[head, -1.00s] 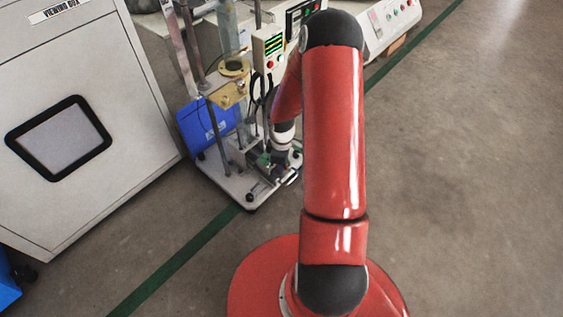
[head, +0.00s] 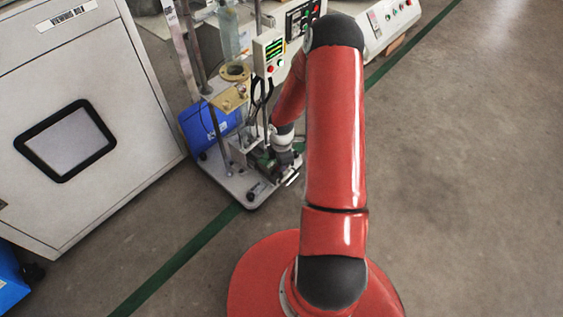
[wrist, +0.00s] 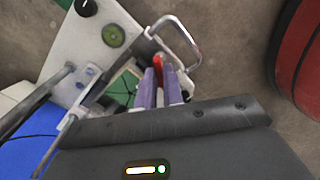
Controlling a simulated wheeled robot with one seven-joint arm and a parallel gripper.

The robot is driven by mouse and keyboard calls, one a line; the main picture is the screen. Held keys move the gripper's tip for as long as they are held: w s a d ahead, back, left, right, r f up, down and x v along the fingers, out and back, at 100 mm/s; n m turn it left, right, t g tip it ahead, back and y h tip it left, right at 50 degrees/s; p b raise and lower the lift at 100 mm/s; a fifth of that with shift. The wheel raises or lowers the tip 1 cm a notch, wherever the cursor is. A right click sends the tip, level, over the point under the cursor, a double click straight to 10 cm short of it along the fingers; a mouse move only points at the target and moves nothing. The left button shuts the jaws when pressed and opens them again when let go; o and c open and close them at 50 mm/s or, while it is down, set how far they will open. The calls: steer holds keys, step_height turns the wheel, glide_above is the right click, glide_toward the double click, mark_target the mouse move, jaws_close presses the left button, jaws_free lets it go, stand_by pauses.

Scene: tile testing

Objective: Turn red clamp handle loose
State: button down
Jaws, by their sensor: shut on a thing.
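The red clamp handle (wrist: 158,64) shows as a small red tip between my gripper's fingers in the wrist view. My gripper (wrist: 160,82) has its two pale purple-grey fingers closed on it. The rest of the handle is hidden by the fingers. A green part (wrist: 122,90) lies just left of the fingers, inside a metal frame. In the head view my gripper (head: 284,165) is low over the right end of the test stand's white base (head: 240,188). The red handle cannot be made out there.
A bent metal bar (wrist: 190,40) stands close beyond my fingers. A metal post (wrist: 45,95) and a blue bin (wrist: 28,150) are on the left. The stand's control box (head: 270,52) rises above my gripper. A grey viewing box (head: 70,210) stands left; the floor at right is clear.

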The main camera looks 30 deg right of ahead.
steer(key=shift+r+n+p, duration=0.1)
steer(key=shift+n+p, duration=1)
steer(key=shift+n, duration=0.6)
steer(key=shift+n+p, duration=0.75)
steer(key=shift+n, duration=0.55)
steer(key=c, duration=1.8)
jaws_free()
steer(key=shift+o, duration=0.2)
